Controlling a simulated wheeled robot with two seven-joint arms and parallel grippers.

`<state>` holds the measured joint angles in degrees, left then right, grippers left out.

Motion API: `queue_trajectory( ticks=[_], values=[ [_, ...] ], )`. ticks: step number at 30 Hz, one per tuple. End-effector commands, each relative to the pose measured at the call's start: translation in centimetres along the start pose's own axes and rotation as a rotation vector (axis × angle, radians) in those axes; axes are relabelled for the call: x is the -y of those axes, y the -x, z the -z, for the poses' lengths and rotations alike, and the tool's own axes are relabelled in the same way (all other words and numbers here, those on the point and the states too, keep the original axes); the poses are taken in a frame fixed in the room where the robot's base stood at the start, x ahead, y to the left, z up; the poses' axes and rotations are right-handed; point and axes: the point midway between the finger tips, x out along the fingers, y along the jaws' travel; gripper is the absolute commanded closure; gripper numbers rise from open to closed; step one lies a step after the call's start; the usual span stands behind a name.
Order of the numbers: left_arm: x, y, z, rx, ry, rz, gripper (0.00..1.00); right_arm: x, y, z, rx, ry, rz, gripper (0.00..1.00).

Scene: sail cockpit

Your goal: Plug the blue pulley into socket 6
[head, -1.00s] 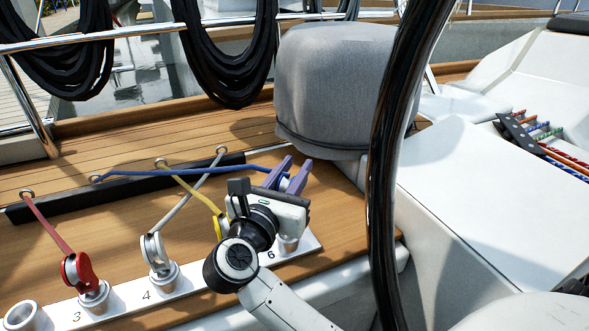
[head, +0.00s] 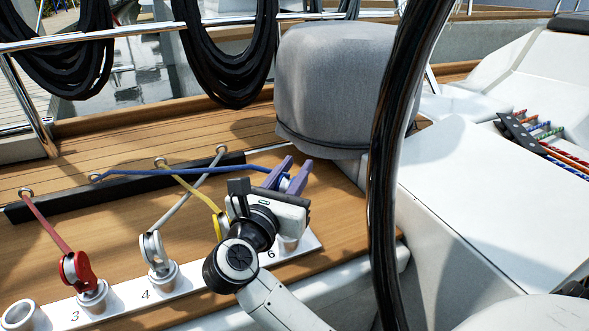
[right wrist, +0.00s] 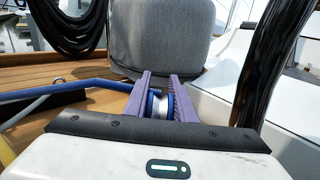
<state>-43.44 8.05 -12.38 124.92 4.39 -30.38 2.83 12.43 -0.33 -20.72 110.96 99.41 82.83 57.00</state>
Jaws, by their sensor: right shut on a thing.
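My right gripper (head: 287,178) is shut on the blue pulley, its purple fingers on either side of it. In the right wrist view the blue pulley (right wrist: 157,104) shows between the fingers (right wrist: 158,90), with its blue rope (right wrist: 105,84) running off to the left. In the head view the blue rope (head: 190,171) reaches a ring at the left. Socket 6 (head: 289,243) is a metal cup at the right end of the white numbered strip, below the gripper and partly hidden by it. My left gripper is not in view.
A red pulley (head: 77,268) stands in socket 3 and a silver-grey one (head: 154,249) in socket 4. A yellow pulley (head: 220,222) is partly behind my right arm. An empty socket (head: 21,315) is at the left. The black wheel rim (head: 385,200) stands close on the right.

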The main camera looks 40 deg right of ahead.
Motion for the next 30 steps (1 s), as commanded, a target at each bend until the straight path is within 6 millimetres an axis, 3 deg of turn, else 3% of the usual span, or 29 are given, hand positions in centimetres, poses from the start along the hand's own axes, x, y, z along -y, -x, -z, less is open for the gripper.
queue_trajectory(
  ticks=[30],
  values=[
    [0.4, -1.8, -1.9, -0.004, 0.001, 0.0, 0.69, 0.0, 0.0, 2.8, 0.001, -0.001, 0.0, 1.0]
  ],
)
